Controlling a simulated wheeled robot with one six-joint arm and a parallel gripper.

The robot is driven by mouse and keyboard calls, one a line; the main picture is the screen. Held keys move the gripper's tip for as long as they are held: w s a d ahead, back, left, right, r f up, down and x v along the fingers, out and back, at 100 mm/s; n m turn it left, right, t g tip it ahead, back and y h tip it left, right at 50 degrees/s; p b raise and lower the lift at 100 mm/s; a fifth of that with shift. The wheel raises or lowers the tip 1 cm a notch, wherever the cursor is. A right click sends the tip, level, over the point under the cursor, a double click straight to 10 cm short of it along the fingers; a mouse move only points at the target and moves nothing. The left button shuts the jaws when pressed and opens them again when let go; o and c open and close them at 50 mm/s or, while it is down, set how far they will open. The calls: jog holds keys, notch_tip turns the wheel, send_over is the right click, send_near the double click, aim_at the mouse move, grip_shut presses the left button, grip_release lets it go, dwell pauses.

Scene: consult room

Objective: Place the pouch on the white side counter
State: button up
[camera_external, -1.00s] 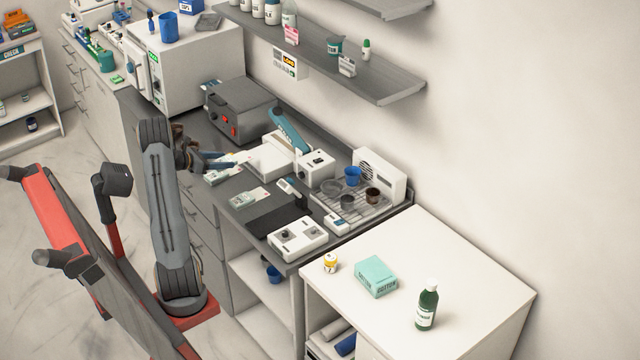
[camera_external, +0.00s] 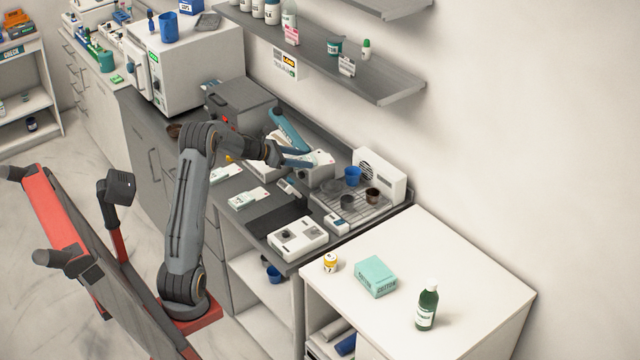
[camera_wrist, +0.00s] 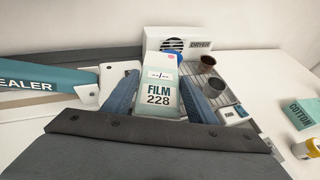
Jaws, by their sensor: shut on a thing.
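The pouch (camera_wrist: 160,100), a pale packet with a green label reading FILM 228, is held between the two blue fingers of my gripper (camera_wrist: 164,74) in the wrist view. In the external view my gripper (camera_external: 298,158) is above the dark counter near the sealer, with the pale pouch (camera_external: 323,157) at its tips. My gripper is shut on the pouch. The white side counter (camera_external: 455,262) is at the lower right, apart from my gripper. Its near corner also shows at the right of the wrist view.
On the side counter are a teal cotton box (camera_external: 375,276), a green bottle (camera_external: 427,305) and a small yellow-labelled jar (camera_external: 330,263). Its right and back parts are clear. The dryer (camera_external: 380,176), with cups on its rack, and a grey wall shelf (camera_external: 330,62) are nearby.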

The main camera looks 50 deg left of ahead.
jog(key=w+d+m+h+b, duration=0.1)
jog(key=w+d, duration=0.3)
jog(key=d, duration=0.4)
jog(key=w+d+m+g+h, duration=0.1)
jog(key=w+d, duration=0.2)
jog(key=d, duration=0.4)
jog(key=w+d+m+h+b, duration=0.1)
jog(key=w+d, duration=0.3)
jog(key=d, duration=0.4)
jog(key=m+g+h, duration=0.2)
send_over(413, 245)
notch_tip(413, 245, down, 10)
jog(key=shift+f, duration=2.25)
jog(key=shift+f, duration=0.2)
jog(key=o, duration=1)
